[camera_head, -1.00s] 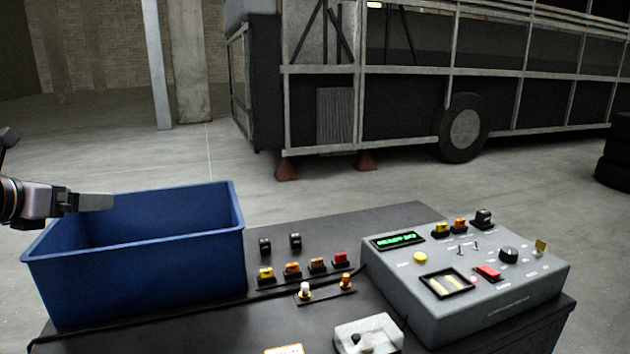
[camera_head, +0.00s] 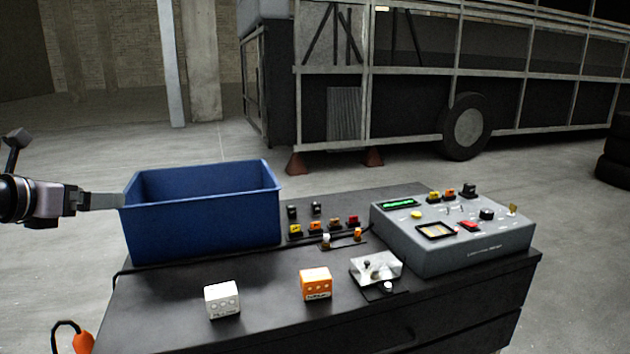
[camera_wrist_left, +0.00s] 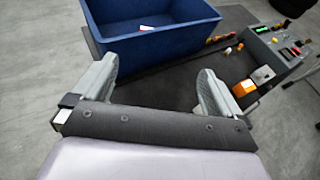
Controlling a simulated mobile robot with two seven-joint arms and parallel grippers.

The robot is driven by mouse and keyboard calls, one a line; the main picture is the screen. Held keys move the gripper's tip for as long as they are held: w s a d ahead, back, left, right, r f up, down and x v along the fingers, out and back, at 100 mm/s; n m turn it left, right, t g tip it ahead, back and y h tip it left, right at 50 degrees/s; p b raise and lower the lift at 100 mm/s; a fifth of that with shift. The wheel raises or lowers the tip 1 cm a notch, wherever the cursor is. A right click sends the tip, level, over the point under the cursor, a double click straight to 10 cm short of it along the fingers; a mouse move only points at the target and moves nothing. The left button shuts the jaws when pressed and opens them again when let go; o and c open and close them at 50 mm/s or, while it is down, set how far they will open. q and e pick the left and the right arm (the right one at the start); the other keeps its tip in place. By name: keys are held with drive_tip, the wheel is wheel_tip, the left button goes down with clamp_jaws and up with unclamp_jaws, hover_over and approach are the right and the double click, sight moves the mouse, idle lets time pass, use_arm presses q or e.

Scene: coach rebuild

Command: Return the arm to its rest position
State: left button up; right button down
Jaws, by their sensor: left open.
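My left gripper (camera_head: 100,201) comes in from the left in the head view, at the near-left side of the blue bin (camera_head: 205,225). In the left wrist view its two fingers (camera_wrist_left: 160,88) are spread apart with nothing between them. The blue bin also shows at the top of the wrist view (camera_wrist_left: 165,45), with a small white thing inside it. In the head view the bin's inside is mostly hidden. My right gripper is in neither view.
A dark cabinet top (camera_head: 260,305) carries a white block (camera_head: 222,299), an orange block (camera_head: 315,284), a clear box (camera_head: 376,268), several small switches and a grey control panel (camera_head: 455,240). A bus frame (camera_head: 420,100) stands behind. Open floor lies to the left.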

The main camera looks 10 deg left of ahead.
use_arm(q)
drive_tip(key=s+d+f+n+t+h+p, duration=0.1)
drive_tip(key=d+f+n+h, duration=0.35)
drive_tip(key=d+f, duration=0.35)
drive_tip(key=s+d+f+n+h, duration=0.1)
drive_tip(key=d+f+n+h, duration=0.35)
drive_tip(key=d, duration=0.65)
drive_tip(key=s+d+f+n+g+y+p, duration=0.1)
drive_tip(key=s+d+f+n+y, duration=0.3)
drive_tip(key=s+f+n, duration=0.6)
drive_tip(key=s+d+f+n+g+y+p, duration=0.1)
drive_tip(key=s+d+f+n+g+y, duration=0.2)
drive_tip(key=s+f+n, duration=0.7)
wheel_tip(320, 180, down, 8)
drive_tip(key=d+n+y, duration=0.1)
drive_tip(key=d+n, duration=0.1)
drive_tip(key=n, duration=0.3)
drive_tip(key=shift+s+d+f, duration=0.2)
drive_tip(key=shift+s+d, duration=0.1)
drive_tip(key=shift+d, duration=0.05)
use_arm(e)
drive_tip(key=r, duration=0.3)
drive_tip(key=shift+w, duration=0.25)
